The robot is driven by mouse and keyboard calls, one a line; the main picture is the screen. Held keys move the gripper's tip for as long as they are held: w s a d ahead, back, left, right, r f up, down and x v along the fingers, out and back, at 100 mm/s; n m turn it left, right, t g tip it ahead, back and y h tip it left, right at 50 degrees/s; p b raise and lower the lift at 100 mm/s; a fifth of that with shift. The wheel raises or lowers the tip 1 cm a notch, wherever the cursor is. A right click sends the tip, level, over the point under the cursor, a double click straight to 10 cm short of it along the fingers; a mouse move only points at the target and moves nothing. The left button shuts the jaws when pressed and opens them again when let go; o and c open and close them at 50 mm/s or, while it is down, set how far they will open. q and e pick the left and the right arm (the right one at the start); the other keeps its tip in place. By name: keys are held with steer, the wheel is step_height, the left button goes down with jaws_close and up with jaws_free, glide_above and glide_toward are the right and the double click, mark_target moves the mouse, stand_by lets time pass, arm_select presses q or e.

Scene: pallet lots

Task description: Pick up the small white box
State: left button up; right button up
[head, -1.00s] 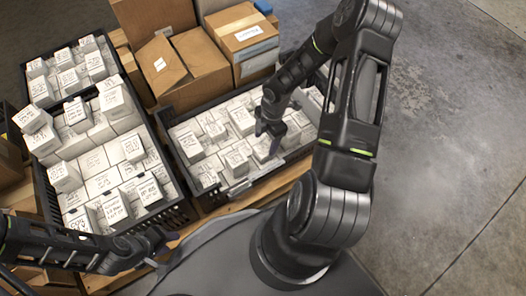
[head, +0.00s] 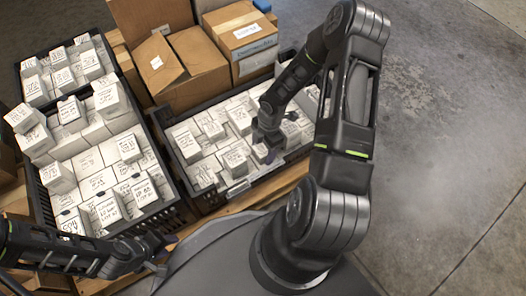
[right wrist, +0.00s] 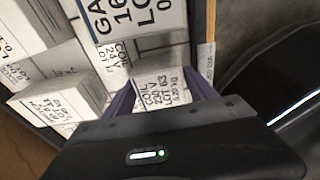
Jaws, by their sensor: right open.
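Several small white boxes with black hand-lettered labels fill a black crate (head: 207,203) in front of me. My right gripper (head: 267,151) points down over the front part of this crate. In the right wrist view its open fingers (right wrist: 163,95) stand on either side of a small white box (right wrist: 160,92) labelled "COIL 250 V LOT 63". I cannot tell whether the fingers touch it. The gripper body hides the near end of that box. My left gripper (head: 155,252) is low at the left, beside the left crate's near corner, and its jaw opening is unclear.
Another black crate (head: 172,214) of white boxes, some stacked higher, stands on the left, with a further one (head: 22,72) behind it. Brown cartons (head: 180,65) stand behind the front crate. Bare concrete floor (head: 450,120) is clear at the right.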

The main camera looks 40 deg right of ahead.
mark_target(263, 148)
steer(key=shift+c, duration=0.3)
steer(key=c, duration=1.3)
steer(key=shift+o, duration=0.2)
step_height(263, 148, up, 10)
steer(key=p, duration=0.4)
steer(key=shift+p, duration=0.4)
